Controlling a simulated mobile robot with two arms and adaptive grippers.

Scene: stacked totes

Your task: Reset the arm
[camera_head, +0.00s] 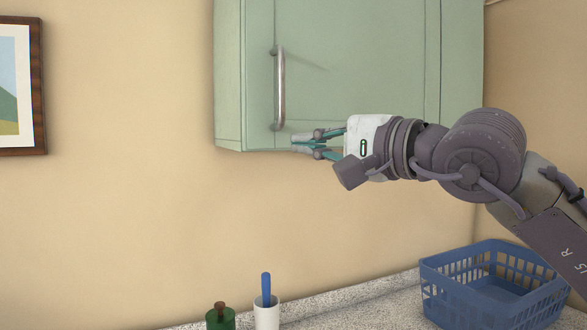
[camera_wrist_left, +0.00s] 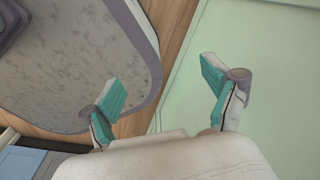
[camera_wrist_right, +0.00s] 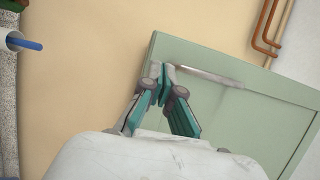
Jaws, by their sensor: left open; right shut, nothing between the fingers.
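My right gripper (camera_head: 304,145) is raised in the head view, just in front of the lower edge of a green wall cabinet (camera_head: 350,60). It points left and sits below the cabinet's upright metal handle (camera_head: 280,88), apart from it. In the right wrist view its fingertips (camera_wrist_right: 162,82) are together with nothing between them; the handle (camera_wrist_right: 205,75) shows beyond them. My left gripper (camera_wrist_left: 165,88) shows only in the left wrist view. Its fingers are wide apart and empty, above a wood floor and a pale green panel (camera_wrist_left: 260,90).
A blue basket (camera_head: 490,275) stands on the speckled counter (camera_head: 350,300) at lower right, below my right arm. A white cup (camera_head: 266,315) with a blue item and a green bottle (camera_head: 220,318) stand at the bottom. A framed picture (camera_head: 38,90) hangs at left.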

